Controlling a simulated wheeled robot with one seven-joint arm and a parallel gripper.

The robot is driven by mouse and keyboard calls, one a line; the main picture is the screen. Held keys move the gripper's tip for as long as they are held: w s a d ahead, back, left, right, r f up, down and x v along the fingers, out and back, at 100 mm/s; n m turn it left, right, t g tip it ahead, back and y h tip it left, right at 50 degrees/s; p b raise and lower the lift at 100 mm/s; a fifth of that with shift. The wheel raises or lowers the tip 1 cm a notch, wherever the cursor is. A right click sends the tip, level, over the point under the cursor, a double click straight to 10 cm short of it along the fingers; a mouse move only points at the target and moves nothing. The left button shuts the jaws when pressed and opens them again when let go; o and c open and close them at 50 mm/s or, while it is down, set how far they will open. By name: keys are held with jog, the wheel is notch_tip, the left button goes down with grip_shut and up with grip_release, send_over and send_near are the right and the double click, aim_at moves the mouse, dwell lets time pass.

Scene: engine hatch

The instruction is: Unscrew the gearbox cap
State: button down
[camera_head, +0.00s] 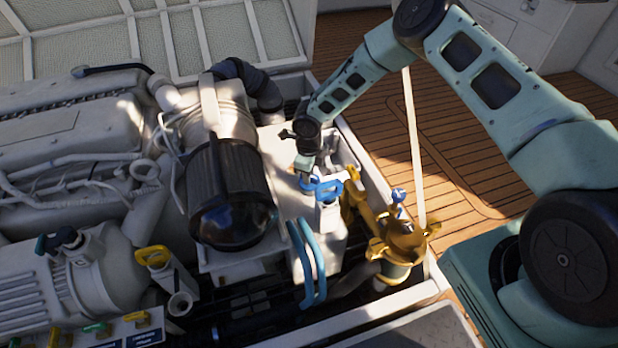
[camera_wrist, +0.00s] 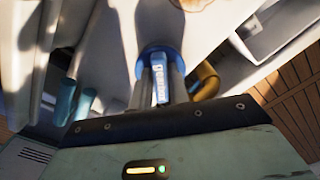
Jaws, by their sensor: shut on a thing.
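A blue cap (camera_head: 322,188), which I take for the gearbox cap, sits at the top of a white housing in the middle of the engine bay in the head view. My gripper (camera_head: 313,173) reaches it from above and behind. The fingers are shut on that grip, one on each side. The cap's rim is partly hidden by the fingers. I cannot tell whether it is loose on its neck.
A brass fitting (camera_head: 402,240) with a blue-topped valve stands right of the cap. A black cylindrical filter (camera_head: 228,195) is close on the left. A white hatch rim (camera_head: 390,308) borders the bay; wooden deck (camera_head: 450,150) lies beyond.

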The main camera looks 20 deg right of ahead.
jog(key=shift+s+d+f, duration=0.15)
jog(key=shift+s+f, duration=0.3)
jog(key=shift+f, duration=0.3)
jog(key=c, duration=1.6)
grip_release()
jog(key=shift+o, duration=0.2)
jog(key=shift+r+p, duration=0.45)
jog(key=shift+r, duration=0.05)
jog(key=o, duration=0.4)
jog(key=shift+r+p, duration=0.55)
jog(key=shift+r, duration=0.1)
jog(key=shift+w+r+p, duration=0.2)
jog(key=shift+r+p, duration=0.95)
jog(key=shift+r, duration=0.45)
